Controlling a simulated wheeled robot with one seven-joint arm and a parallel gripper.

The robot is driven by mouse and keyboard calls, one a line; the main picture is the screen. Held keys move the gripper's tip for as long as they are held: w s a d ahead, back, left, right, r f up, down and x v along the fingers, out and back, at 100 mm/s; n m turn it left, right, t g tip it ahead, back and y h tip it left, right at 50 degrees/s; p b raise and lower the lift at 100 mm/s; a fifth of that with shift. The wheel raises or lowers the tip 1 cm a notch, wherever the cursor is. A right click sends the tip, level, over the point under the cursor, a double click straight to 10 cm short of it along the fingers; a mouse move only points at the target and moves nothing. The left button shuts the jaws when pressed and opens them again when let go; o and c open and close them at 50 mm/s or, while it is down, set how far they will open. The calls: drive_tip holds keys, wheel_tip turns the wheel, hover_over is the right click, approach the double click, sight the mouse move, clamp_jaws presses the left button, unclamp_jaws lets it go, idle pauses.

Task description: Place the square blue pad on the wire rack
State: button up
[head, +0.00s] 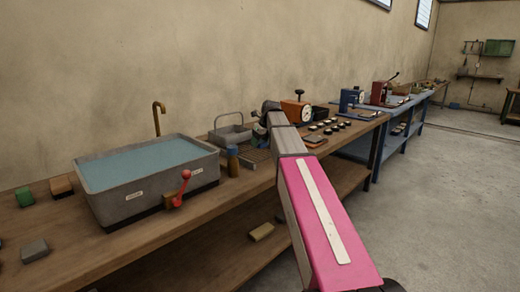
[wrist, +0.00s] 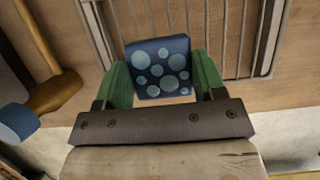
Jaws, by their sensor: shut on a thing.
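The square blue pad (wrist: 158,68) with pale blue spots is between the two green fingers of my gripper (wrist: 162,70) in the wrist view. My gripper is shut on it. The wire rack (wrist: 232,38) lies beyond and around the pad, its thin bars running away from me between thicker side rails. The pad overlaps the rack in this view; I cannot tell whether it touches the bars. In the head view the rack (head: 257,157) shows on the bench beside my arm, which hides part of it. The pad is not clear there.
A grey water-filled basin (head: 150,180) with a red lever (head: 183,187) stands left of the rack. A grey wire-handled basket (head: 230,133) is behind.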

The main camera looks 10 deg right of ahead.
sight(260, 148)
drive_tip(key=shift+f, duration=1.9)
drive_tip(key=shift+f, duration=0.1)
drive_tip(key=o, duration=1)
drive_tip(key=shift+c, duration=0.2)
drive_tip(key=v, duration=1.2)
drive_tip(key=shift+r, duration=0.2)
